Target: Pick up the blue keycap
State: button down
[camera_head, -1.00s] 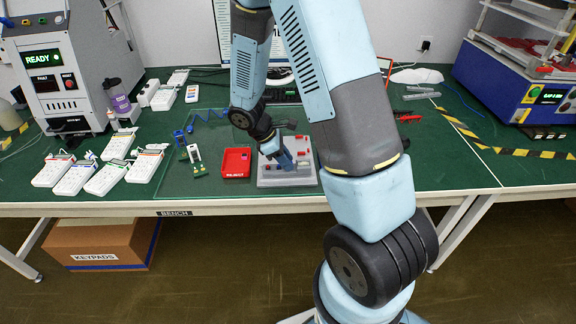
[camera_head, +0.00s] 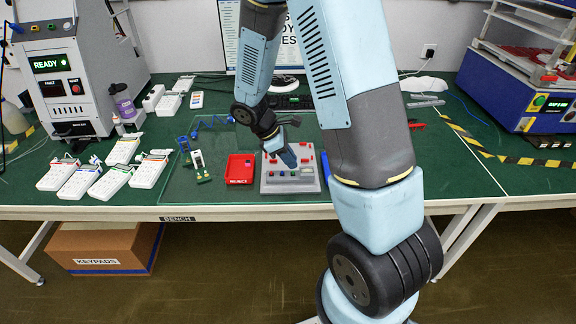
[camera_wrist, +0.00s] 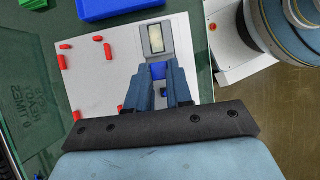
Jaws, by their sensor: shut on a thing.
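My gripper (camera_wrist: 160,70) is shut on the blue keycap (camera_wrist: 158,72), which shows between the two dark blue fingers in the wrist view. Much of the keycap is hidden by the fingers. Beneath it is a pale grey fixture plate (camera_wrist: 108,62) with several red pieces and a small display window (camera_wrist: 156,38). In the head view, my gripper (camera_head: 289,160) is over the fixture plate (camera_head: 292,187), angled downward; the keycap itself cannot be made out there.
A red tray (camera_head: 240,169) stands left of the plate. White keypads (camera_head: 110,182) lie further left, near a grey machine (camera_head: 65,85). A blue machine (camera_head: 520,85) stands at the right.

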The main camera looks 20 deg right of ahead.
jog(key=s+d+r, duration=0.2)
jog(key=s+r, duration=1.1)
jog(key=r, duration=0.1)
jog(key=shift+s+r, duration=0.3)
jog(key=shift+s, duration=0.1)
dwell(0.4)
